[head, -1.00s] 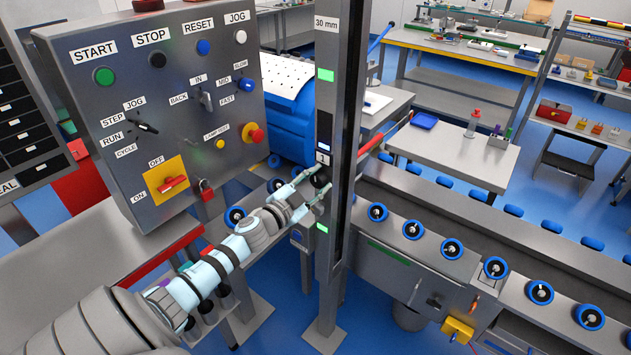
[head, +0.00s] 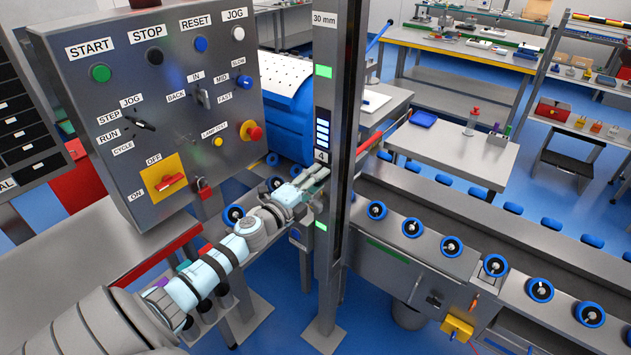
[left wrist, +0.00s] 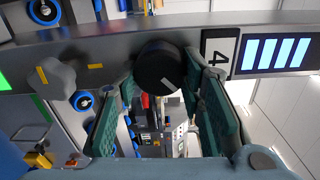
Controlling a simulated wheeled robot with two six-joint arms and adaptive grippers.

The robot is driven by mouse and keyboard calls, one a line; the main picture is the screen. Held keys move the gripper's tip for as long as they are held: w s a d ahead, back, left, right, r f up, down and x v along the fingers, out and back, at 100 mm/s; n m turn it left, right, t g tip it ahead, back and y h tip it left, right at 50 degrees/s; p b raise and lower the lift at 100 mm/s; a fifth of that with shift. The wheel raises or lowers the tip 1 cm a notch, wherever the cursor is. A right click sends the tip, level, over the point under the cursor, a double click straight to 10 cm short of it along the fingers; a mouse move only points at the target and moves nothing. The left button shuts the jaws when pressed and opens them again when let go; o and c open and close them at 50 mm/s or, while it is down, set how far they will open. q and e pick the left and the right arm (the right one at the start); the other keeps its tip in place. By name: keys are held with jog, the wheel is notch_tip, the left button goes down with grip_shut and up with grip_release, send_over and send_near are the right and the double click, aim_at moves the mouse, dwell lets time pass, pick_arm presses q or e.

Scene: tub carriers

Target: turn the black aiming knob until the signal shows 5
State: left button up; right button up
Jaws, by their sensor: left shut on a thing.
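The black aiming knob (left wrist: 158,62) sits on the side of the grey post (head: 327,100). It is round, with a white mark on its face. In the head view the fingers mostly hide it. My left gripper (head: 316,182) is shut on the knob, with one green-padded finger on either side of it in the left wrist view (left wrist: 162,78). The signal display (head: 322,133) has several lit bars and the figure 4 (head: 321,156). The figure (left wrist: 219,50) and bars (left wrist: 276,54) also show in the left wrist view. My right gripper is not in view.
A grey lobed knob (left wrist: 57,78) is on the same post, beside the black one. A control panel (head: 150,95) stands left of the post, above my left arm. A conveyor (head: 465,230) with blue-ringed rollers runs off to the right.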

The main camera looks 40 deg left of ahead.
pick_arm(q)
jog(key=shift+w+a+r+m, duration=0.1)
jog(key=shift+m, duration=1)
jog(key=shift+w+a+r+m, duration=0.1)
jog(key=shift+m, duration=1)
jog(key=o, duration=1.1)
jog(key=shift+f, duration=0.1)
jog(key=shift+c, duration=0.2)
jog(key=shift+o, duration=0.5)
jog(key=shift+f, duration=0.15)
jog(key=shift+d, duration=0.1)
